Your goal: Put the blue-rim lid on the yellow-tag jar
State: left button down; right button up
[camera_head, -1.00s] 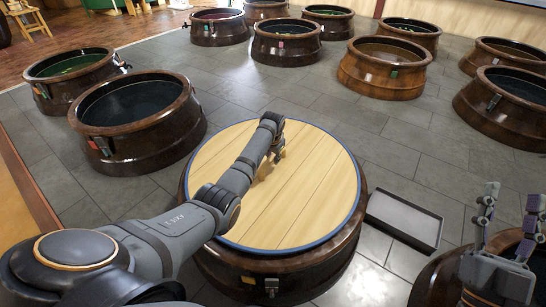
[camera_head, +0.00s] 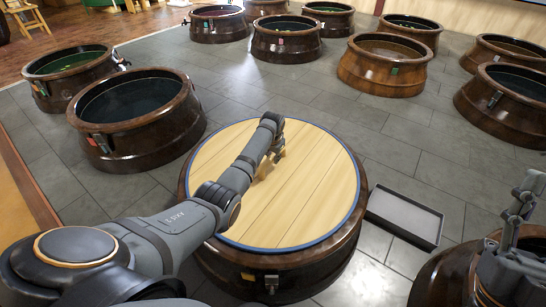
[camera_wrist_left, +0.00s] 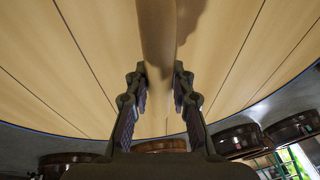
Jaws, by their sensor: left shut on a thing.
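The blue-rim lid (camera_head: 300,205) is a round pale wooden disc with a blue edge. It lies across the mouth of the dark brown jar (camera_head: 325,268) in the middle, roughly level; I cannot tell whether it is fully seated. A small yellow-orange tag (camera_head: 248,277) shows on that jar's front. My left gripper (camera_head: 275,152) is over the lid. In the left wrist view its fingers (camera_wrist_left: 158,105) are shut on the lid's wooden handle (camera_wrist_left: 157,35). My right gripper (camera_head: 531,190) is at the right edge, away from the lid; its finger gap is unclear.
A shallow grey tray (camera_head: 404,217) lies on the floor right of the lidded jar. An open jar (camera_head: 140,145) stands close at the left, and another dark jar (camera_head: 440,278) at the lower right. Several open jars stand farther back. Grey tiled floor between them is clear.

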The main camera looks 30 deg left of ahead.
pick_arm(q)
jog(key=shift+w, duration=0.1)
dwell(0.6)
jog(key=c, duration=1.1)
grip_release()
jog(key=shift+f, duration=0.1)
jog(key=shift+s+f, duration=0.2)
jog(key=shift+f, duration=0.05)
jog(key=v, duration=1.2)
jog(key=shift+r, duration=0.2)
